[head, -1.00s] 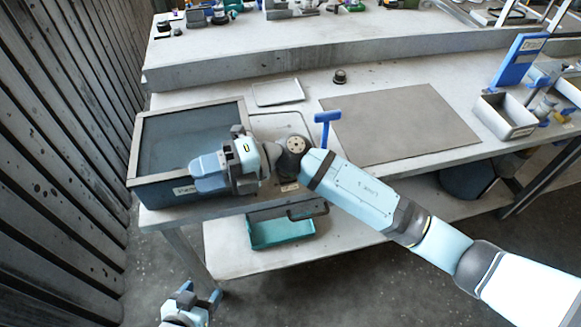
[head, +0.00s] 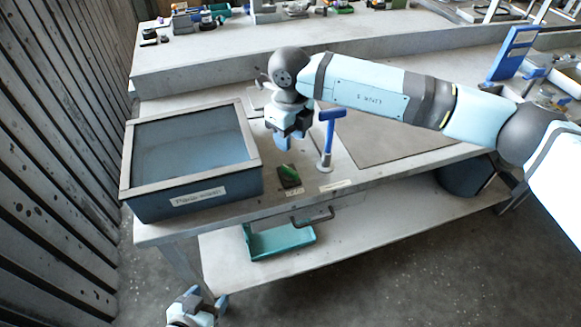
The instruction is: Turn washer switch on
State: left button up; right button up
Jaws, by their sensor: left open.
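The washer (head: 222,193) is a grey-framed basin with a blue interior and a label on its front, at the left of the bench. To its right, a small dark plate with a green part (head: 289,175), which looks like the switch, lies near the bench's front edge with a label below it. My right gripper (head: 284,145) points down above and behind this plate, apart from it. Its blue fingertips show, but the gap between them is not clear. My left gripper (head: 200,300) is open and empty, low in front of the bench, partly cut off by the bottom edge.
A blue T-shaped handle (head: 328,125) stands on a post just right of the plate. A grey mat (head: 400,143) lies further right. A teal tray (head: 281,241) sits on the lower shelf. A raised back shelf (head: 330,45) holds several tools.

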aim_at(290, 169)
notch_tip(290, 169, down, 11)
jog(key=shift+r+p, duration=0.1)
jog(key=shift+p, duration=0.25)
grip_shut()
